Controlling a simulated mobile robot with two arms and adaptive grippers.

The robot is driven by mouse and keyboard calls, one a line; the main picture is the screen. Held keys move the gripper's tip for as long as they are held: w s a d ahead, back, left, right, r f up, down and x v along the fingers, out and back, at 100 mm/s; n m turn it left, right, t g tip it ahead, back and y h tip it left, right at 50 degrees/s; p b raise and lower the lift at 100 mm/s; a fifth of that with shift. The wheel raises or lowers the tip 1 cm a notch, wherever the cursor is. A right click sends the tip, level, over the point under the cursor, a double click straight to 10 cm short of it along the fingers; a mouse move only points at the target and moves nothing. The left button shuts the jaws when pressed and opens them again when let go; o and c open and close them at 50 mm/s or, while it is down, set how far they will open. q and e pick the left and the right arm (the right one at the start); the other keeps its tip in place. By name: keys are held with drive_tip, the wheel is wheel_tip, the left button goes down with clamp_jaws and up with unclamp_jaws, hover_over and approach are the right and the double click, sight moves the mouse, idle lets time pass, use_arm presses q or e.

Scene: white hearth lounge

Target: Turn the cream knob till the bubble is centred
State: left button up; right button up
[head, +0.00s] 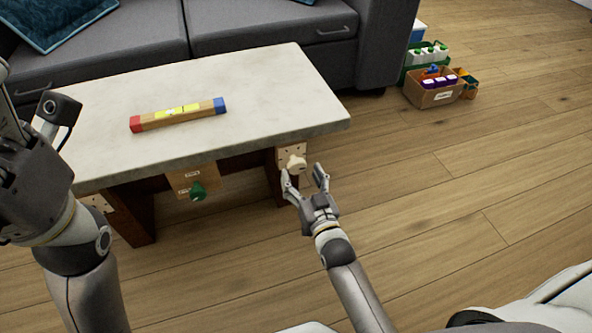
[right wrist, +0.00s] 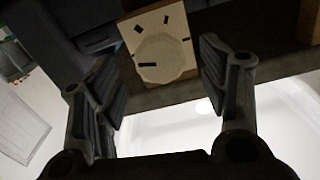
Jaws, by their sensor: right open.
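The cream knob (head: 296,163) sits on a small wooden plate at the table's right front corner. In the right wrist view the round cream knob (right wrist: 160,60) shows face-on, with black marks around it on the plate. My right gripper (head: 305,178) is open just in front of the knob; its fingers stand apart on either side of it in the wrist view, not closed on it. The level (head: 180,114), a wooden bar with red and blue ends and a yellow vial, lies on the tabletop; its bubble is too small to place. My left gripper (head: 33,108) is open and empty at the left edge.
The pale stone-topped table (head: 270,85) stands before a grey sofa (head: 270,30). A green knob (head: 197,191) is on another plate under the table's front edge. Boxes of small items (head: 434,92) stand on the floor at right.

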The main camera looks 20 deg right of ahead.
sight(298, 169)
drive_tip(key=shift+w+a+b, duration=0.1)
drive_tip(key=shift+w+b, duration=0.7)
drive_tip(key=shift+w, duration=1.4)
drive_tip(key=c, duration=1)
